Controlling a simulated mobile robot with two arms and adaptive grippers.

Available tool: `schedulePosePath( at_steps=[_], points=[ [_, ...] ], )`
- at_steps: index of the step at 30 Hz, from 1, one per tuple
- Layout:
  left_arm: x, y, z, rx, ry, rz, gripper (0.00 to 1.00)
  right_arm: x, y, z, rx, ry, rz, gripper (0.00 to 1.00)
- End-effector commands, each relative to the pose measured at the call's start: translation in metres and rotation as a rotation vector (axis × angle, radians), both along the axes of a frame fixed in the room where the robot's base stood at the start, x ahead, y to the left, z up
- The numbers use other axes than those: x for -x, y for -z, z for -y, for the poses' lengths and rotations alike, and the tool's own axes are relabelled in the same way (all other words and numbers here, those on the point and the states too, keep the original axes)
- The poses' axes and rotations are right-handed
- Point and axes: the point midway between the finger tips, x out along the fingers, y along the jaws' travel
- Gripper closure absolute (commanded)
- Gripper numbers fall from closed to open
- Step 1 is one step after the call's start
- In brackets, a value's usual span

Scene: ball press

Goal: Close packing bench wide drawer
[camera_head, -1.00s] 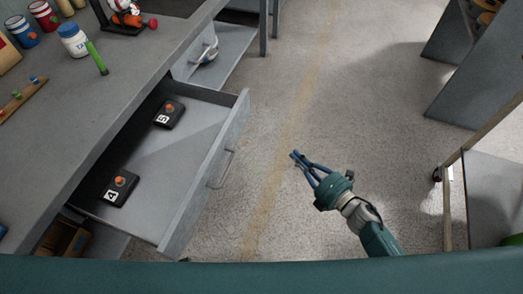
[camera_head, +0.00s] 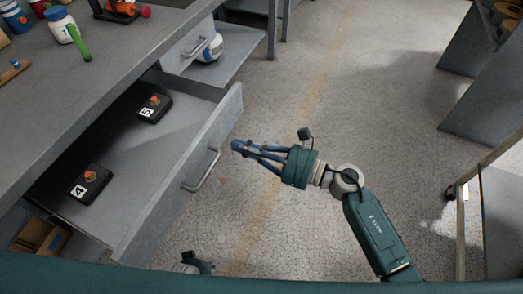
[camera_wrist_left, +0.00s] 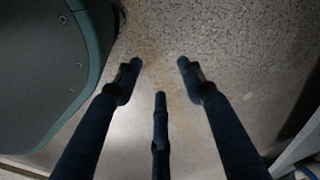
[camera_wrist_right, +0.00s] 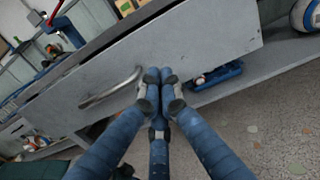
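The wide drawer of the grey packing bench is pulled open, and its front (camera_head: 215,130) sticks out over the floor. Its metal handle (camera_head: 202,170) also shows in the right wrist view (camera_wrist_right: 110,88). Two black blocks with orange buttons lie inside, marked 4 (camera_head: 90,183) and 5 (camera_head: 153,107). My right gripper (camera_head: 238,147) is just outside the drawer front, beyond the handle; its fingertips (camera_wrist_right: 160,76) are together and empty. I cannot tell whether they touch the front. My left gripper (camera_wrist_left: 160,75) is open and empty above the floor; only part of it (camera_head: 195,263) shows in the head view.
The bench top (camera_head: 110,55) carries a white jar (camera_head: 60,22) and a green marker (camera_head: 80,42). A lower shelf (camera_head: 225,68) holds a white-and-blue ball (camera_head: 210,47). A cardboard box (camera_head: 40,237) sits below the drawer.

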Motion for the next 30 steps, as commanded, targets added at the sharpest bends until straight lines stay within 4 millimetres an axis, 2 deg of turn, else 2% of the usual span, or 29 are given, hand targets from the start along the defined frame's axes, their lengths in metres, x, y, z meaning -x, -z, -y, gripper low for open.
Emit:
schedulePosePath(
  at_steps=[3, 9, 28, 30],
  points=[
    [0.004, 0.004, 0.0, 0.0, 0.001, -0.004, 0.6, -0.008, -0.002, -0.02, -0.004, 0.001, -0.001, 1.0],
    [0.006, 0.008, -0.001, 0.0, 0.001, -0.004, 0.6, -0.015, 0.0, -0.039, -0.002, 0.001, -0.002, 1.0],
    [0.008, 0.011, -0.001, -0.003, 0.002, -0.012, 0.6, -0.017, 0.001, -0.046, -0.001, 0.0, -0.002, 1.0],
    [0.001, 0.002, 0.001, 0.002, 0.0, -0.002, 0.6, -0.018, 0.002, -0.049, -0.001, 0.0, -0.002, 1.0]
  ],
)
